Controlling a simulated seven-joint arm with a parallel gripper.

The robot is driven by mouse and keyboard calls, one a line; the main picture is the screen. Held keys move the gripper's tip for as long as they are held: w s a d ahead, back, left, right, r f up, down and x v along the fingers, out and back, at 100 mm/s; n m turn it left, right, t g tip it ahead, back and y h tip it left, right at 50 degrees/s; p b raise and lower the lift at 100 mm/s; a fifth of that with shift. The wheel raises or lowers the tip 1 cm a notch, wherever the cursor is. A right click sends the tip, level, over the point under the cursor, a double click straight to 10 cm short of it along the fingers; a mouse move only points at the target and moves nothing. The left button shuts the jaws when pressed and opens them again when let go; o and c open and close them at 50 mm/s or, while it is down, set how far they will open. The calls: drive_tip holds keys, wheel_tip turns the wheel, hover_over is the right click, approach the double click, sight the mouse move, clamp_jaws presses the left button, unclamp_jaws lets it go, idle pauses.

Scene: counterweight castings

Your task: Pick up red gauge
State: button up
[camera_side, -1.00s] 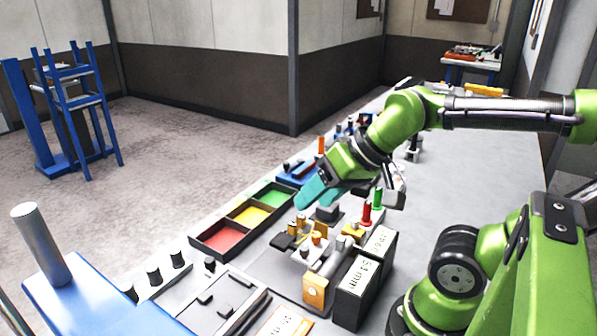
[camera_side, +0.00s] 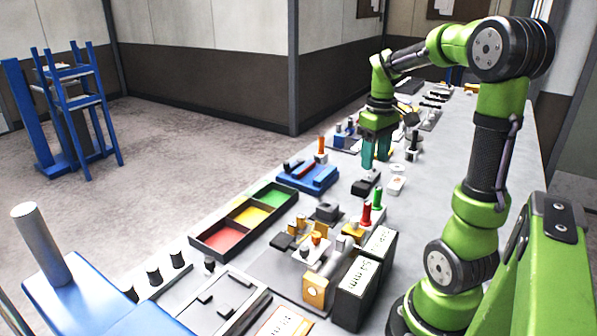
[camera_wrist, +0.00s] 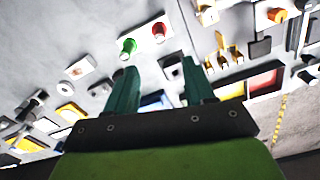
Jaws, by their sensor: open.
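The red gauge (camera_side: 366,213) stands upright on a small light base, beside a similar green gauge (camera_side: 377,198). In the wrist view, the red gauge (camera_wrist: 158,31) is above the fingertips, right of the green one (camera_wrist: 128,46). My gripper (camera_side: 375,164) has teal fingers pointing down, farther along the bench than the gauges and apart from both. In the wrist view, my gripper (camera_wrist: 160,70) has its fingers spread with nothing held between them.
Two black blocks (camera_side: 364,280) and a fixture with orange parts (camera_side: 316,288) stand nearer than the gauges. A tray with red, yellow and green compartments (camera_side: 190,239) lies left. A blue fixture (camera_side: 313,181) and small dark block (camera_side: 366,184) stand nearby. Bare bench lies right of the gauges.

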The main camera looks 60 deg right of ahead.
sight(369, 203)
wheel_tip(369, 203, down, 11)
drive_tip(key=shift+f, duration=0.1)
drive_tip(key=shift+w+d+f, duration=0.1)
drive_tip(key=shift+f, duration=2.55)
clamp_jaws()
